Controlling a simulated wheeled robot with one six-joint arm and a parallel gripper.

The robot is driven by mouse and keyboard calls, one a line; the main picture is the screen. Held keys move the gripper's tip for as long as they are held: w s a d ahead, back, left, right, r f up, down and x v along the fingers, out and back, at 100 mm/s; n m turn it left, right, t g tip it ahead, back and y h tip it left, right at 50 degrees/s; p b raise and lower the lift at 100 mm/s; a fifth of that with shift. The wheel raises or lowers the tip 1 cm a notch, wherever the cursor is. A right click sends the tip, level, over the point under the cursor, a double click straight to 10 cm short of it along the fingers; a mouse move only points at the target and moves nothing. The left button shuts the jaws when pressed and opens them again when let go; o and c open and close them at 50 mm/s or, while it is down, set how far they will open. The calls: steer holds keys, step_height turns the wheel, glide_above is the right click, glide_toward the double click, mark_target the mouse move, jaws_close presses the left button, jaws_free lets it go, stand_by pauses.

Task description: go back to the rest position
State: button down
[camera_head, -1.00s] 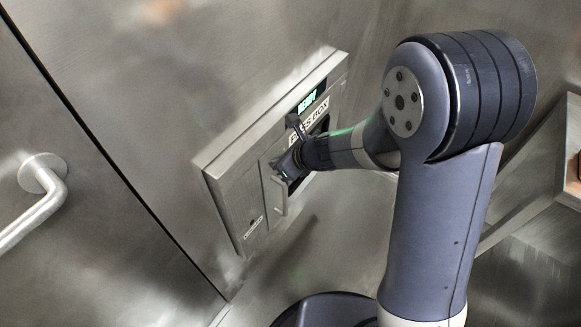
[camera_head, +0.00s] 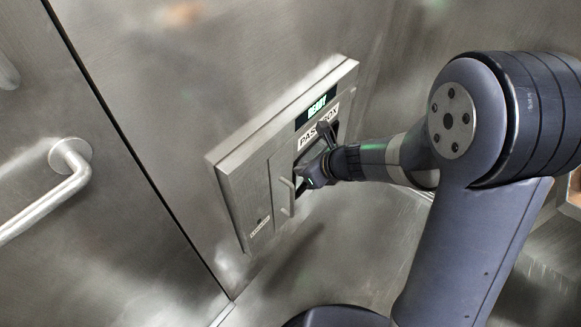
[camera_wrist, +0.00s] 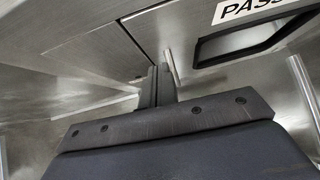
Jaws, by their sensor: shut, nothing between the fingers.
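My gripper (camera_head: 308,178) is shut and empty. In the head view it is in front of the pass box (camera_head: 230,190), a steel unit on the wall. The box has a lit green display (camera_head: 317,107), a white label (camera_head: 318,128) and a dark opening partly hidden by my gripper. A small panel with a bar handle (camera_head: 287,196) is just left of my gripper; the gap between them is hard to judge. In the wrist view my closed fingers (camera_wrist: 158,85) point up, with the dark-framed opening (camera_wrist: 245,43) to their right.
A steel door with a lever handle (camera_head: 70,170) stands at the left. A dark seam separates it from the pass box wall. An orange-brown item (camera_head: 575,182) is partly visible at the right edge. Steel walls surround the arm.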

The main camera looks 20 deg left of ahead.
steer(key=p+v, duration=0.1)
steer(key=v, duration=0.6)
steer(key=shift+w+p, duration=0.2)
steer(key=shift+p, duration=0.1)
steer(key=shift+d+f, duration=0.1)
steer(key=shift+f, duration=0.1)
